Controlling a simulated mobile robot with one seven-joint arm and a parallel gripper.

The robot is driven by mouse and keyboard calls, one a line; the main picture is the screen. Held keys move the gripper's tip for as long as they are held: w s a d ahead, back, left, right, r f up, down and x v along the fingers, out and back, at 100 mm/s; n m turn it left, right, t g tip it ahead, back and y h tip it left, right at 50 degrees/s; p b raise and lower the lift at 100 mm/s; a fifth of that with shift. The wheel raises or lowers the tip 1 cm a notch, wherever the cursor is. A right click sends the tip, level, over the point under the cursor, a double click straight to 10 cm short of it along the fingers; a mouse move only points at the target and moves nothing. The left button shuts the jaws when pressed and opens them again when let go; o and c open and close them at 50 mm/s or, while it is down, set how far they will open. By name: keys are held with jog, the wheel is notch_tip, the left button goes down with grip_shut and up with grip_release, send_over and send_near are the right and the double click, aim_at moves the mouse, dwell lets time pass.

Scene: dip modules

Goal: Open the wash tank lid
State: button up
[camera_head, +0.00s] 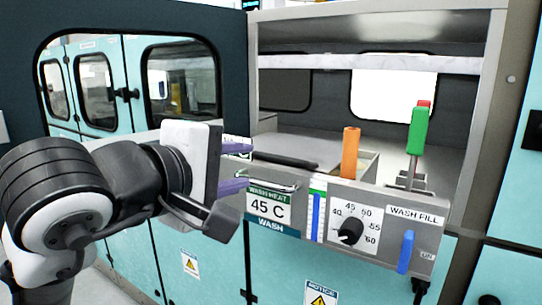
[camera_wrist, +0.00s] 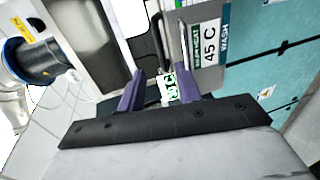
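The wash tank (camera_head: 259,229) carries a white and green WASH label reading 45 C. A dark flat strip (camera_head: 285,160), apparently the lid or its edge, lies on top of the tank behind the front panel. A thin metal bar handle (camera_head: 273,187) sits above the label. My gripper (camera_head: 249,165) is at the left end of the tank, with its purple fingers apart and nothing visibly held. In the wrist view my gripper (camera_wrist: 160,72) is open, with the tank label (camera_wrist: 210,43) to the upper right. Contact with the lid cannot be told.
Right of the tank, a control panel (camera_head: 379,225) has a dial (camera_head: 351,231) and a blue lever (camera_head: 406,252). An orange handle (camera_head: 350,152) and a green handle with a red top (camera_head: 418,130) stand upright behind it. A grey cabinet frame (camera_head: 486,110) bounds the right.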

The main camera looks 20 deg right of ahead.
aim_at(277, 159)
jog(key=p+x, duration=0.1)
jog(key=x, duration=0.9)
jog(key=shift+w+d, duration=0.1)
jog(key=shift+w, duration=0.1)
grip_shut()
